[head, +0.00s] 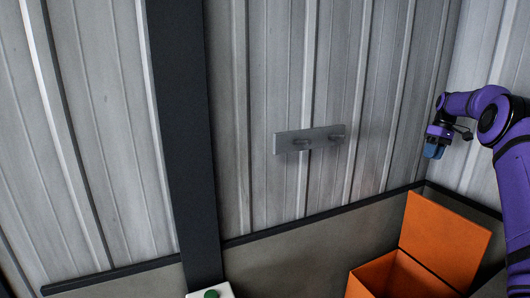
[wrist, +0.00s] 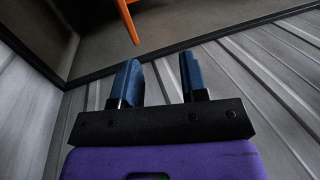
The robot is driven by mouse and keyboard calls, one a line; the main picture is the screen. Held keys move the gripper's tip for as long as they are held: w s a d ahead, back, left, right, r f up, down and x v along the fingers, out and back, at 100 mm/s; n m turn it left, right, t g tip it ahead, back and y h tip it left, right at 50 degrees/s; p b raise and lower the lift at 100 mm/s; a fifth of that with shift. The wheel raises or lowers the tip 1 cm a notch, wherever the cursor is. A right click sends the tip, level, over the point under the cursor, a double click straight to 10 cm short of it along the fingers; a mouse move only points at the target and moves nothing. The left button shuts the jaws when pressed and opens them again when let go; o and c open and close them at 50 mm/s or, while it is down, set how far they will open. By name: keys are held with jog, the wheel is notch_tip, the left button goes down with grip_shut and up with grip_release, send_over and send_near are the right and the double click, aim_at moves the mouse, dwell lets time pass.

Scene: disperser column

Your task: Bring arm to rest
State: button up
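My purple arm (head: 490,115) reaches in from the right edge in the head view, bent, with its end pointing down. My gripper (head: 434,151) hangs high in front of the corrugated wall, above and apart from the orange box. In the wrist view my gripper (wrist: 158,75) shows two blue fingers spread apart with nothing between them. It is open and empty.
An orange box (head: 376,281) with its lid raised stands at the lower right. A grey plate with two pegs (head: 308,140) is on the wall. A dark post (head: 187,150) stands left of it. A green button on a white box (head: 211,294) shows at the bottom edge.

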jog(key=s+a+r+t+h, duration=0.1)
jog(key=s+a+r, duration=0.4)
jog(key=a+r, duration=0.4)
jog(key=s+a+r+t+h, duration=0.1)
jog(key=s+a+r, duration=0.4)
jog(key=a+r, duration=0.4)
jog(key=s+a+r+m+t+h, duration=0.1)
jog(key=s+a+r+m+t, duration=0.15)
jog(key=s+a, duration=1)
jog(key=s+a+f, duration=0.2)
jog(key=s+f, duration=0.1)
jog(key=s, duration=0.5)
jog(key=s+a+f+m+t, duration=0.1)
jog(key=s+f, duration=0.1)
jog(key=s, duration=0.7)
jog(key=s+a+f+t, duration=0.1)
jog(key=s+a+f, duration=0.1)
jog(key=s, duration=0.7)
jog(key=shift+s+a+f, duration=0.15)
jog(key=shift+a+f, duration=0.15)
jog(key=shift+f, duration=0.5)
